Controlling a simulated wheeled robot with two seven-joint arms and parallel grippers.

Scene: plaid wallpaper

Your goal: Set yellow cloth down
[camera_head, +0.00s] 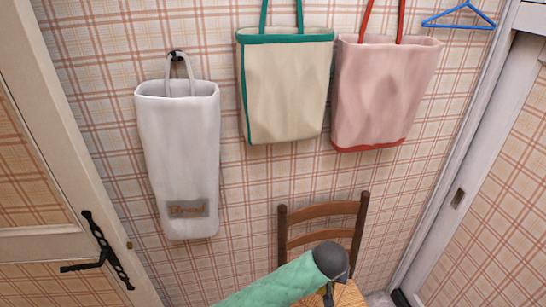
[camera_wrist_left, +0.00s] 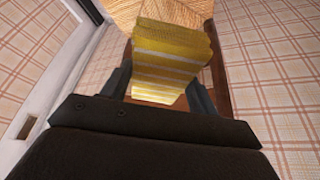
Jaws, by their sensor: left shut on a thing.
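The yellow cloth (camera_wrist_left: 168,48), folded with white stripes, shows in the left wrist view between the two fingers of my left gripper (camera_wrist_left: 161,78). The gripper is shut on it. Just beyond the cloth is the woven seat (camera_wrist_left: 193,9) of the wooden chair; I cannot tell whether the cloth touches it. In the head view my left gripper (camera_head: 329,292) is over the chair seat (camera_head: 350,294), and the cloth is hidden by my arm. My right gripper is in neither view.
The chair back (camera_head: 325,208) rises behind my arm. A white bag (camera_head: 180,150), a cream bag (camera_head: 287,90) and a pink bag (camera_head: 383,95) hang on the plaid wall, with a blue hanger (camera_head: 458,15) at the right. Doors with frames stand at both sides.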

